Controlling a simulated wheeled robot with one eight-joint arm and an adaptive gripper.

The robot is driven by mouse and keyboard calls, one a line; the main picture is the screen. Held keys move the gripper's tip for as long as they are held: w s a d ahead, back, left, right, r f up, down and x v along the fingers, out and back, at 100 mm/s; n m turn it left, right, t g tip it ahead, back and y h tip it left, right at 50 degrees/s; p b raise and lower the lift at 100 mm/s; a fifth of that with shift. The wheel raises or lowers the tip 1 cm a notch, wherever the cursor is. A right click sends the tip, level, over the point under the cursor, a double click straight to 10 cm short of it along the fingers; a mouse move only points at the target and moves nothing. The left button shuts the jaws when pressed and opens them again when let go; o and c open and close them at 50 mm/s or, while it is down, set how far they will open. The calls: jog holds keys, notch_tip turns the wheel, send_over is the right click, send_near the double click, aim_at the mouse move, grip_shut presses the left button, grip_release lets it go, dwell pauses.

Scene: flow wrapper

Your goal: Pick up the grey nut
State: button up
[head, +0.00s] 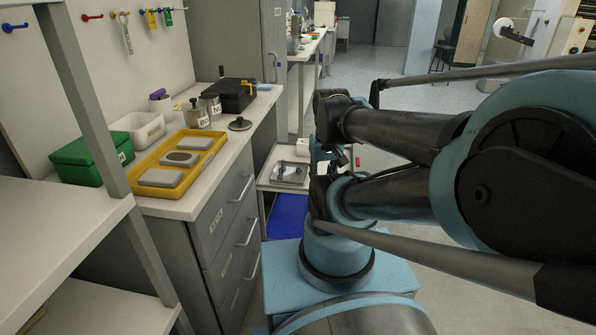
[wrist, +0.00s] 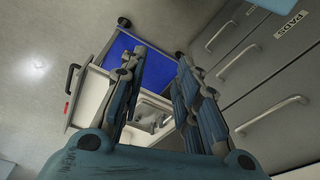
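I cannot make out the grey nut for certain in either view. A shallow metal tray (head: 287,174) lies on the top shelf of a small cart (head: 265,181), with a small dark shape on it too small to identify. In the wrist view the metal tray (wrist: 153,112) shows between and behind my fingers, partly hidden by them. My gripper (wrist: 162,62) is open, its two fingers apart with nothing visible between them, pointing down over the cart. In the head view my gripper is mostly hidden behind my arm.
A grey drawer cabinet (head: 228,220) stands left of the cart. On its counter are a yellow tray (head: 143,166) with grey blocks, a green box (head: 85,160), a white bin (head: 140,128), labelled tins (head: 196,117) and a black case (head: 231,94). A blue lower shelf (head: 288,216) shows on the cart.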

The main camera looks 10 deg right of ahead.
jog(key=w+r+m, duration=0.3)
jog(key=w+r, duration=0.3)
jog(key=w, duration=0.3)
jog(key=m+g, duration=0.2)
jog(key=m, duration=0.9)
send_over(299, 170)
jog(key=w, duration=0.2)
jog(key=f, duration=2.3)
jog(key=shift+s+d, duration=0.25)
jog(key=shift+d, duration=0.1)
jog(key=shift+a+f, duration=0.15)
jog(key=shift+f, duration=1.2)
jog(key=shift+a+f, duration=0.1)
jog(key=shift+f, duration=1.2)
